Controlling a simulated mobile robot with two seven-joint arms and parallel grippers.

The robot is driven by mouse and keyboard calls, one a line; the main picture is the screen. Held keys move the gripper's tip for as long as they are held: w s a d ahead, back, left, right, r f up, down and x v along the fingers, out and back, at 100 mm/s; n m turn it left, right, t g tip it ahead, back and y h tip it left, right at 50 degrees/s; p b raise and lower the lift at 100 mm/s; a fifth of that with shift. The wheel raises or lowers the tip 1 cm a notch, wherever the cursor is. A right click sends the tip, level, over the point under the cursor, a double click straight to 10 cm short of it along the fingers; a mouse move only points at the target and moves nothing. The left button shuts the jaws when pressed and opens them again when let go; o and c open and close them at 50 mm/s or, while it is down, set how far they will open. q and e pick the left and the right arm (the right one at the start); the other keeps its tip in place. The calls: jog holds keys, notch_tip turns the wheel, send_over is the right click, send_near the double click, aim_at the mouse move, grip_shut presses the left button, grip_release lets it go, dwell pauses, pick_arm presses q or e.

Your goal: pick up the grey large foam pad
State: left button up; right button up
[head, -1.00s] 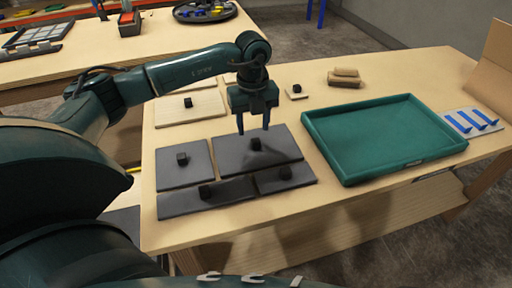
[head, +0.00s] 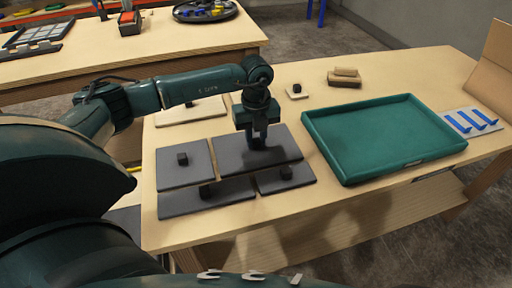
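The grey large foam pad (head: 277,146) is a dark grey slab with a small black knob, at the back right of a group of dark pads on the wooden table. My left gripper (head: 258,142) points down over its middle. Its fingers are drawn in close around the knob, which they mostly hide, and look shut on it. I cannot tell whether the pad is clear of the table. My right gripper is not in view.
Other dark knobbed pads lie beside it, at the left (head: 180,175) and in front (head: 230,195). A green tray (head: 398,174) stands to the right. Wooden blocks (head: 344,77) and a white board with blue strips (head: 472,122) lie beyond.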

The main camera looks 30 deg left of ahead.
pick_arm(q)
grip_shut()
jog(key=shift+r, duration=0.15)
